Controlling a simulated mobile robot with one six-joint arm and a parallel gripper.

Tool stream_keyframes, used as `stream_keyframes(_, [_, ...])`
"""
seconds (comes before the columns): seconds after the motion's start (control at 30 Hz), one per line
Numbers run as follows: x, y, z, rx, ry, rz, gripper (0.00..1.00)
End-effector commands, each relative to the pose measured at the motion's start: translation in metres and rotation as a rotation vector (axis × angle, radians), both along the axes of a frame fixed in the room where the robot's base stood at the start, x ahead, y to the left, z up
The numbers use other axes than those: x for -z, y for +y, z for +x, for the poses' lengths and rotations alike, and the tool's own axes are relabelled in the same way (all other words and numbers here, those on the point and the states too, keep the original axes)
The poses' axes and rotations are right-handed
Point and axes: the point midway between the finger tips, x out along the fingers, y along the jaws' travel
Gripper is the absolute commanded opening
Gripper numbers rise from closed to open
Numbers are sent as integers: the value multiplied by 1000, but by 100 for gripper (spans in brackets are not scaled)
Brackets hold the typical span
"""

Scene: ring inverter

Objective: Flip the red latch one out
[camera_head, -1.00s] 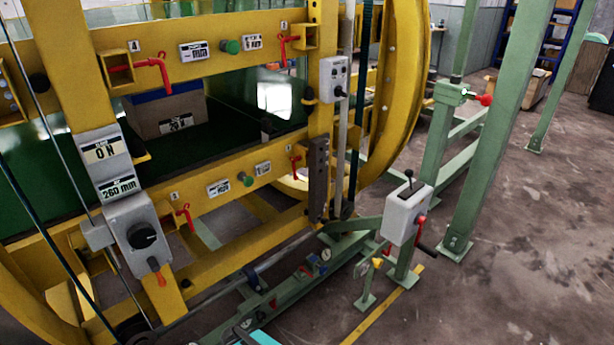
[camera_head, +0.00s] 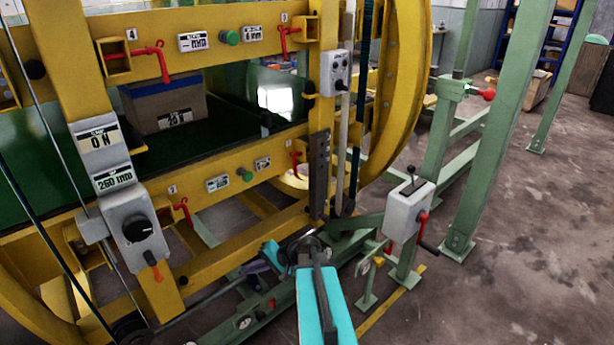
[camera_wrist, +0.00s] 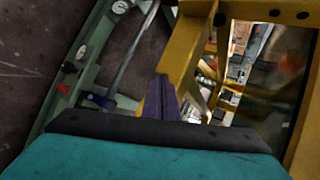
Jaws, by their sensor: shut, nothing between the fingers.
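In the wrist view my gripper's dark fingers (camera_wrist: 162,90) are together and hold nothing. I cannot make out latch one in the wrist view.
Other red latches sit at upper left (camera_head: 156,58), upper right (camera_head: 286,42) and lower right (camera_head: 295,160). A grey control box with a black knob (camera_head: 138,230) stands left of latch one. A grey lever box (camera_head: 407,212) is at right. Open floor lies at far right.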

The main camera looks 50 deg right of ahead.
Motion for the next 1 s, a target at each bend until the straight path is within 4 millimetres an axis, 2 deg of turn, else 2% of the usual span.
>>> stream_keyframes(0.03, [-15,-25,3,47,-42,7,0])
stream_keyframes(0.27, [-93,-127,1,240,-237,49,0])
stream_keyframes(0.5, [-179,-229,-30,421,-444,71,0])
stream_keyframes(0.6, [-210,-262,-47,480,-516,74,0])
stream_keyframes(0.7, [-232,-284,-62,519,-568,75,0])
stream_keyframes(0.8, [-245,-297,-70,541,-598,76,0])
stream_keyframes(1.0, [-251,-301,-74,551,-611,77,0])
